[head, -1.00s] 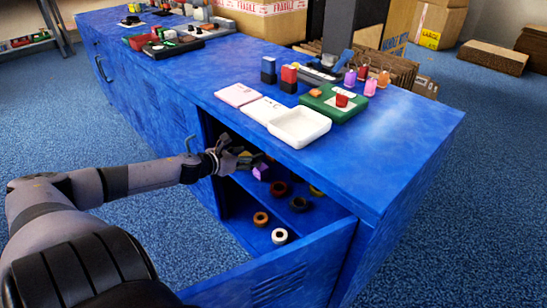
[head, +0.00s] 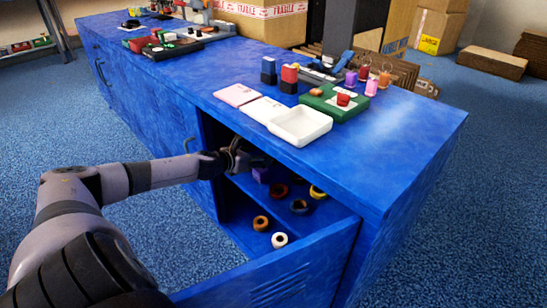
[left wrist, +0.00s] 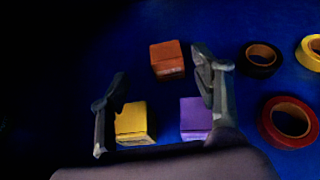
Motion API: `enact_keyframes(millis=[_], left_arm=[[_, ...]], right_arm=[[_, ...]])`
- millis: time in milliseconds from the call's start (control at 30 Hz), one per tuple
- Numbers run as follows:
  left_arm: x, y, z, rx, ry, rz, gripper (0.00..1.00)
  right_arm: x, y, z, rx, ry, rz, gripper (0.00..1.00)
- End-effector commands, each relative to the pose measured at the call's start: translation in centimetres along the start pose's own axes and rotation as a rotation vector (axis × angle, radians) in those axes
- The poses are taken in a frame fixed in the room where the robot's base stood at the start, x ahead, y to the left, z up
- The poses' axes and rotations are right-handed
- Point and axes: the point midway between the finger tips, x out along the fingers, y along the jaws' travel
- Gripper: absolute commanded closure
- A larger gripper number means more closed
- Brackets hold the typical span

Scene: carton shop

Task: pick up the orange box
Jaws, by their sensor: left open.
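The orange box (left wrist: 167,60) stands on the dark blue shelf inside the cabinet, in the left wrist view. It lies beyond my left gripper (left wrist: 160,88), which is open and empty, and shows between the fingertips, nearer the right one. A yellow box (left wrist: 132,123) and a purple box (left wrist: 195,118) sit closer, near the two fingers. In the head view my left gripper (head: 240,158) reaches into the open cabinet under the countertop. The purple box shows dimly there (head: 261,174); I cannot make out the orange box in that view. My right gripper is not in view.
Black (left wrist: 261,60), red (left wrist: 288,122) and yellow (left wrist: 313,50) tape rolls lie right of the boxes. Brown (head: 260,223) and white (head: 279,240) rolls sit lower. The open cabinet door (head: 285,275) stands in front. The countertop (head: 400,125) overhangs the shelf.

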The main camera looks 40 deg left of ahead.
Motion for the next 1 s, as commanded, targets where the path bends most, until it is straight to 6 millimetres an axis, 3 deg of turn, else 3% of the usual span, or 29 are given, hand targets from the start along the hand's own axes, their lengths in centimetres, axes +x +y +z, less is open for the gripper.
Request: enact_keyframes(millis=[500,867,1000], left_arm=[[4.5,-0.8,-0.1,-0.002,-0.003,-0.001,0.42],[5.0,-0.8,-0.2,0.000,-0.001,-0.001,0.42],[5.0,-0.8,-0.2,0.000,-0.001,-0.001,0.49]], right_arm=[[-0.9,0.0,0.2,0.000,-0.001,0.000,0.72],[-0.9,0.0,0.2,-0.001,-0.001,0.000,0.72],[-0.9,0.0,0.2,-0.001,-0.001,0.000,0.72]])
